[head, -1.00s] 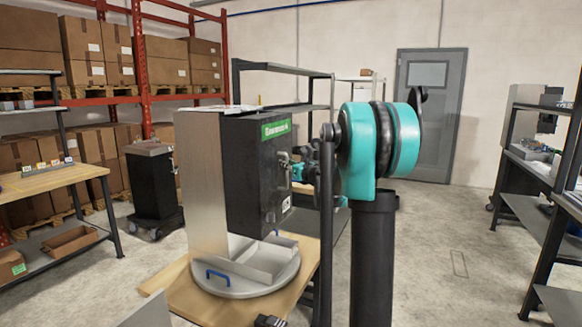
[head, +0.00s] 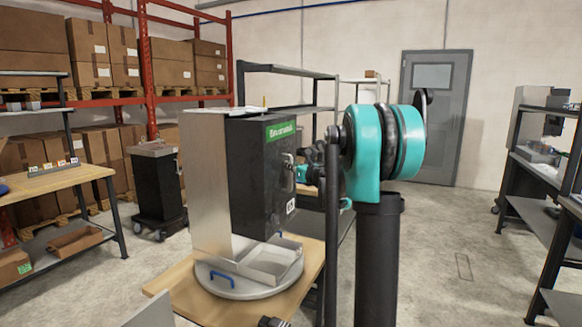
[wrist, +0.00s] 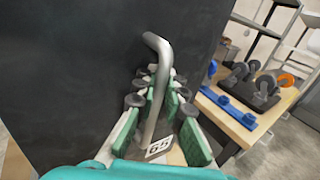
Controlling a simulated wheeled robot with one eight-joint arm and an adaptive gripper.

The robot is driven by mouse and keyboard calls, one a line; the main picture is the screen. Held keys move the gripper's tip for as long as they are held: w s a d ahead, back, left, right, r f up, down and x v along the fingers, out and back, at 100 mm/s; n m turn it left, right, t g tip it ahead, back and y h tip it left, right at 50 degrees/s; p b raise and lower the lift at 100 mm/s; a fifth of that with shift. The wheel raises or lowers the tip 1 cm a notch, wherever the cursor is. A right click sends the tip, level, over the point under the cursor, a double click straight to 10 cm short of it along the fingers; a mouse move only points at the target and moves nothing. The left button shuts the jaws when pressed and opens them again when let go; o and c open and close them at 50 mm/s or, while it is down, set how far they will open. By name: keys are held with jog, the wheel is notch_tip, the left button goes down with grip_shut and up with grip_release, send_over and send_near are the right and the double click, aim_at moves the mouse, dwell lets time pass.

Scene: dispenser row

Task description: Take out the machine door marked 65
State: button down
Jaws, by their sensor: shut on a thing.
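The machine (head: 208,185) is a pale metal housing on a round grey turntable (head: 240,287). Its tall black door (head: 255,185) faces right and has a green label (head: 281,131) at the top and a small white tag (head: 291,206) below. In the wrist view the tag (wrist: 159,147) reads 65, beside the black door face (wrist: 75,75). A bent grey bar handle (wrist: 155,85) stands out from the door. My gripper (wrist: 155,100) is shut around this handle; in the head view it (head: 300,173) is partly hidden by my arm. The door looks upright; whether it is free of the housing I cannot tell.
The turntable has a blue handle (head: 222,280) and stands on a wooden table (head: 190,303). A black cabinet on wheels (head: 158,190) stands behind at left. Shelves (head: 540,180) line the right.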

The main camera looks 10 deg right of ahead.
aim_at(291, 156)
jog(key=shift+r, duration=1.75)
jog(key=shift+d, duration=0.2)
dwell(0.3)
jog(key=s+d, duration=1.1)
jog(key=d, duration=0.4)
jog(key=shift+s+d, duration=0.25)
jog(key=shift+d, duration=0.05)
dwell(3.4)
jog(key=shift+s+d, duration=0.1)
dwell(0.5)
